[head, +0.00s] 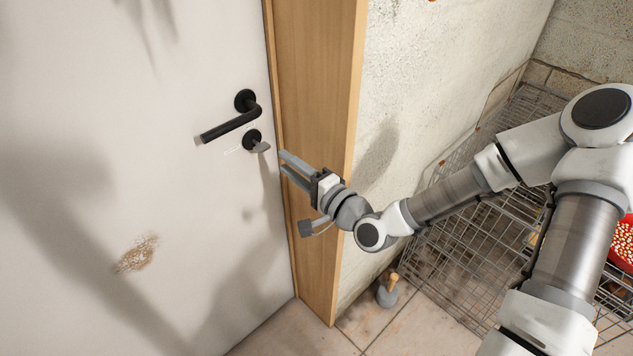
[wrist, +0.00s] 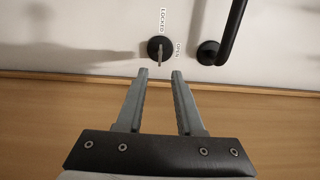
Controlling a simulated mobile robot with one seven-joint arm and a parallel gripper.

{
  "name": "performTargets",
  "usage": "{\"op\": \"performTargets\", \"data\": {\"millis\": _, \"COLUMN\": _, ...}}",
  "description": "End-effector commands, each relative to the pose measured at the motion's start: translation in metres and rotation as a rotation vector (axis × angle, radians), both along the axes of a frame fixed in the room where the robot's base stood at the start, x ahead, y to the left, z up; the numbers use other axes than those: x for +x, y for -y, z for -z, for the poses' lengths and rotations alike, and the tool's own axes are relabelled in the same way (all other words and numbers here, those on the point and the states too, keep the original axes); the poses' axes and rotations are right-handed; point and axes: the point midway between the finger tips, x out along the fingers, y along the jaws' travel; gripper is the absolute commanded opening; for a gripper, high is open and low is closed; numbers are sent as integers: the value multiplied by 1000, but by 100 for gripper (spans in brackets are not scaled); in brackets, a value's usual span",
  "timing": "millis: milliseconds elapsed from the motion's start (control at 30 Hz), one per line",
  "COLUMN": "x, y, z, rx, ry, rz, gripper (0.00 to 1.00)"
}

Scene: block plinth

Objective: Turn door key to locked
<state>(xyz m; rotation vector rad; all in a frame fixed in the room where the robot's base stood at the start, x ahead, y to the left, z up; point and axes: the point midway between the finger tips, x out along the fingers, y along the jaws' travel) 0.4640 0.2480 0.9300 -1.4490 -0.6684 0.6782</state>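The grey key (head: 262,147) sticks out of a round black lock plate (head: 251,138) on the white door (head: 150,200), below the door handle. In the wrist view the key (wrist: 162,58) stands in front of the lock plate (wrist: 154,46), with the word LOCKED above it and OPEN to its right. Which label the key is turned to is hard to tell. My gripper (wrist: 160,74) is open and empty, its fingertips just short of the key, one to each side of its line. In the head view my gripper (head: 281,162) is right of and slightly below the key, apart from it.
The black door handle (head: 230,124) is just above the lock; in the wrist view the handle (wrist: 230,35) is to the right. A wooden frame (head: 315,100) edges the door beneath my gripper. A wire rack (head: 460,250) stands at right.

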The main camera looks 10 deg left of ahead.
Motion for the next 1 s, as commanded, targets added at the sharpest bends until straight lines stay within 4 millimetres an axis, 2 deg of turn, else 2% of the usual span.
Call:
{"op": "performTargets", "data": {"millis": 100, "x": -18, "y": 23, "z": -1, "rx": 0, "ry": -3, "rz": 4, "gripper": 36}}
{"op": "performTargets", "data": {"millis": 267, "x": -39, "y": 48, "z": -4, "rx": 0, "ry": -4, "rz": 3, "gripper": 36}}
{"op": "performTargets", "data": {"millis": 633, "x": -52, "y": 63, "z": -3, "rx": -1, "ry": -2, "rz": 1, "gripper": 36}}
{"op": "performTargets", "data": {"millis": 1000, "x": -56, "y": 65, "z": 0, "rx": 0, "ry": 0, "rz": 0, "gripper": 36}}
